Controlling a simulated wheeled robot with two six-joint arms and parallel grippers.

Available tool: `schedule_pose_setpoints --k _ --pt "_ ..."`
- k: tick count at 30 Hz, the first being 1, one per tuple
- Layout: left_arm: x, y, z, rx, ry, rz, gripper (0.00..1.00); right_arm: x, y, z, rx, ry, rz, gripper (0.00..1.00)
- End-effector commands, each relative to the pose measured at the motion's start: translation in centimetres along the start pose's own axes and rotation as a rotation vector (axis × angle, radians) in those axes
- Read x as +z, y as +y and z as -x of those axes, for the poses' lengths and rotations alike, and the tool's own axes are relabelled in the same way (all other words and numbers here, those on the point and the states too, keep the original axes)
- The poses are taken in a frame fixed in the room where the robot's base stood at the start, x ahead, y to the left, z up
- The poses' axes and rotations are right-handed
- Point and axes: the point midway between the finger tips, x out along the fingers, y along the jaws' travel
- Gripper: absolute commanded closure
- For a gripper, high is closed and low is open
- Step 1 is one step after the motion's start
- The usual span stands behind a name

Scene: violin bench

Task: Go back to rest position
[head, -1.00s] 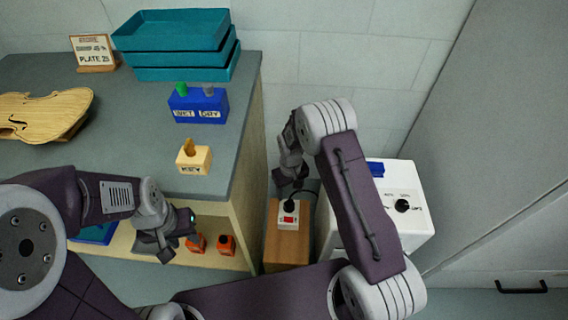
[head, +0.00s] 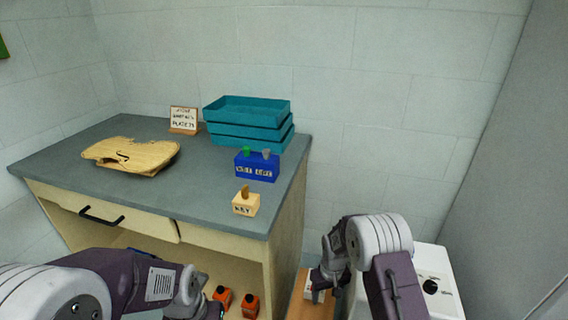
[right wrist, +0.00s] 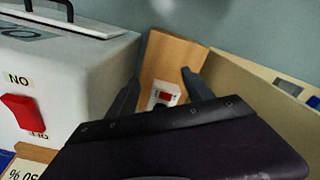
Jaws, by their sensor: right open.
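My right gripper (head: 322,277) hangs over the wooden stand (head: 302,308) beside the bench. In the right wrist view its two dark fingers (right wrist: 160,92) are apart, with nothing held between them. The small white switch box (right wrist: 164,95) with a red rocker shows beyond the fingers on the stand; I cannot tell the distance. My left gripper (head: 208,310) is at the bottom edge of the head view, in front of the bench's lower shelf. It is mostly cut off and its fingers cannot be made out.
The bench top (head: 205,192) bears a violin body (head: 130,154), a sign (head: 184,119), stacked teal trays (head: 248,122), a blue block (head: 257,167) and a cream block (head: 245,204). Orange items (head: 250,306) sit below. A white machine (head: 440,302) stands right of the stand.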

Motion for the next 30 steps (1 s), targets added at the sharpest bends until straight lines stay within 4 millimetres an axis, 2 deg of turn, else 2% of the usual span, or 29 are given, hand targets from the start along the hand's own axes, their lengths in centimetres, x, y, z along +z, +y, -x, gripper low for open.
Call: schedule_pose_setpoints --k 3,8,13,16,20,24,27,30 --pt "-0.1 0.0 0.1 0.0 0.002 0.0 0.64 -1.6 0.6 2.4 0.007 0.057 -0.008 0.4" --pt "-0.1 0.0 0.0 0.0 0.002 0.0 0.64 -2.4 1.2 6.2 0.015 0.117 -0.023 0.4" --pt "-0.1 0.0 0.0 0.0 0.001 0.0 0.64 -1.3 1.9 10.7 0.021 0.167 -0.046 0.4" --pt "-0.1 0.0 0.0 0.0 0.001 0.0 0.64 0.3 2.1 13.1 0.023 0.19 -0.065 0.4" --pt "-0.1 0.0 0.0 0.0 0.001 0.0 0.64 3.3 2.2 15.8 0.024 0.21 -0.099 0.4" --pt "-0.1 0.0 0.0 0.0 0.001 0.0 0.64 8.1 1.8 17.6 0.02 0.212 -0.144 0.4" --pt "-0.1 0.0 0.0 0.0 0.001 0.0 0.64 12.5 1.1 17.8 0.014 0.19 -0.184 0.4" --pt "-0.1 0.0 0.0 0.0 0.001 0.0 0.64 17.1 0.2 16.5 0.002 0.128 -0.221 0.4"
